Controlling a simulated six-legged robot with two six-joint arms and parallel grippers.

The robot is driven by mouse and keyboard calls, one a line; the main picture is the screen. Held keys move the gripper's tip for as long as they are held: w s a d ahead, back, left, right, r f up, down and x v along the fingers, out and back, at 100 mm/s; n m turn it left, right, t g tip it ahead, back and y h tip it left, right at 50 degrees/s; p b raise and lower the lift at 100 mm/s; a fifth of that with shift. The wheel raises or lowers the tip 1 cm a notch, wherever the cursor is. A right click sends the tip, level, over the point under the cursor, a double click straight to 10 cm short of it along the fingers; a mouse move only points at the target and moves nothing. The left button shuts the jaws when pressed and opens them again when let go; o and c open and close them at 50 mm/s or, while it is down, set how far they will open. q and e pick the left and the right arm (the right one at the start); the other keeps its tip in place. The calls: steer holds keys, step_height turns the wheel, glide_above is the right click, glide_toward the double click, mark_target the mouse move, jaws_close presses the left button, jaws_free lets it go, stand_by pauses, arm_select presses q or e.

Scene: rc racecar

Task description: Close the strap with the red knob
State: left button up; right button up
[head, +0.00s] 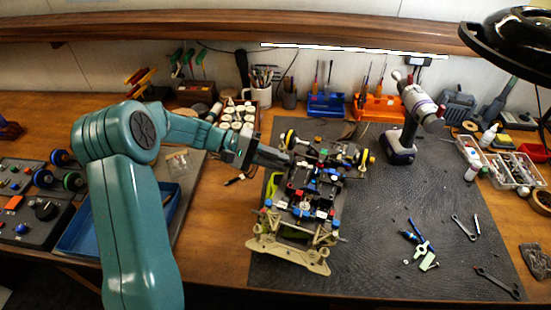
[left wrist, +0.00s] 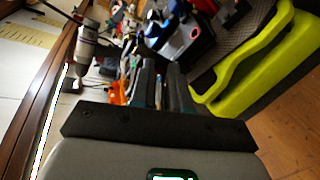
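The RC racecar (head: 308,188) stands on a dark mat in the middle of the head view, its frame full of black, blue, red and white parts. Small red pieces (head: 291,186) show on it, but I cannot tell which is the knob or make out the strap. My left gripper (head: 288,161) reaches in from the left, its fingertips close beside the car's upper left part; contact is unclear. In the left wrist view its two dark fingers (left wrist: 163,85) point towards the bench, with yellow-green car parts (left wrist: 255,60) on the right. Their gap is hard to judge. My right gripper is not in view.
The dark mat (head: 390,235) is mostly bare right of the car, with wrenches (head: 464,228) and small green parts (head: 424,255) on it. A cordless driver (head: 408,125) stands behind at right. A blue tray (head: 85,230) lies left. A black lamp (head: 515,40) hangs at upper right.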

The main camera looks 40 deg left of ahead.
arm_select(q)
jaws_close()
